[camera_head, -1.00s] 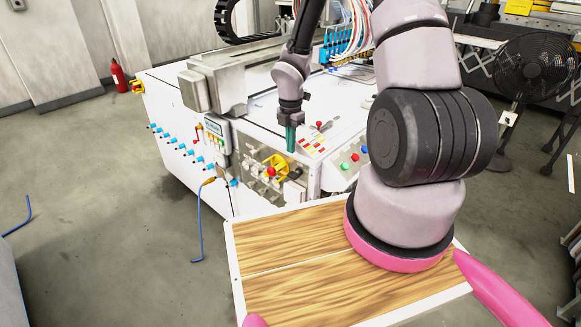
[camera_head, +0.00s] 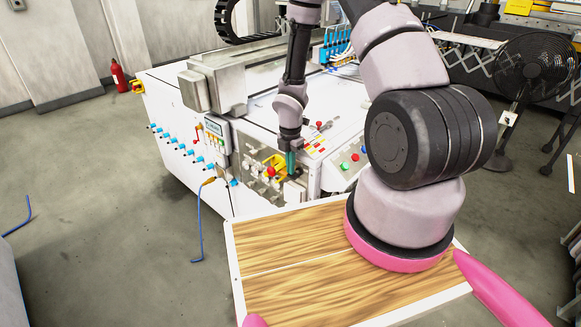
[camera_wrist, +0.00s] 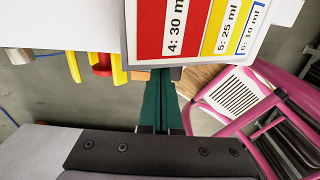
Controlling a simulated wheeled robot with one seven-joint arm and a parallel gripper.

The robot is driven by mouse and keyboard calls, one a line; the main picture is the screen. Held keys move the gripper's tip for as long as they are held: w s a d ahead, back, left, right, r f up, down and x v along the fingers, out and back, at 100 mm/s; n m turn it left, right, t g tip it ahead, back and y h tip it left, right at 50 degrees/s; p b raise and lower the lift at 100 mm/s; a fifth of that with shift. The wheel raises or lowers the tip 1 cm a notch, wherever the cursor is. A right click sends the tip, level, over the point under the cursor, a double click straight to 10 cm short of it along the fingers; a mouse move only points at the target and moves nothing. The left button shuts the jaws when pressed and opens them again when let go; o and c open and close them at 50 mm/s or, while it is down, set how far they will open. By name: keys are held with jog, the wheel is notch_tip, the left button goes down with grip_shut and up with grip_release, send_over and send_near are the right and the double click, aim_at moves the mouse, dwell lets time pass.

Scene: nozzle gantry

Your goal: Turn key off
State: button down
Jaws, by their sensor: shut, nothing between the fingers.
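My gripper (camera_head: 291,167) points down with its teal fingers close together and nothing between them. It is beside the yellow bracket (camera_head: 281,162) and red knob (camera_head: 271,171) on the front panel of the white machine (camera_head: 240,185). In the wrist view the fingers (camera_wrist: 162,105) reach toward the edge of a white label plate (camera_wrist: 225,35). The yellow and red parts (camera_wrist: 100,65) show left of them. I cannot make out the key; it may be hidden behind the fingers or too small. Whether the fingertips touch the panel is unclear.
A sloped panel with red, green and blue buttons (camera_head: 355,156) is right of the gripper. Blue-tipped fittings (camera_head: 185,148) line the machine's left front, and a blue cable (camera_head: 200,225) hangs down to the floor. A fan (camera_head: 530,70) stands at right. The left floor is mostly clear.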

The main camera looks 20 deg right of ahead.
jog(key=shift+w+a+f+g+h, duration=0.15)
jog(key=shift+w+g+h, duration=0.1)
jog(key=shift+g+h, duration=0.4)
jog(key=g, duration=0.2)
jog(key=g+h, duration=0.1)
jog(key=shift+w+a+f, duration=0.25)
jog(key=shift+w+f, duration=0.05)
jog(key=shift+w, duration=0.1)
jog(key=shift+w+a+f, duration=0.25)
jog(key=shift+w+f, duration=0.1)
jog(key=shift+f, duration=0.3)
jog(key=shift+w+f, duration=0.1)
jog(key=shift+f, duration=0.2)
dwell(0.6)
jog(key=shift+s+d+r, duration=0.1)
jog(key=shift+s+d, duration=0.4)
jog(key=shift+s, duration=0.2)
jog(key=shift+w+r, duration=0.1)
jog(key=a+v, duration=0.1)
jog(key=v, duration=1)
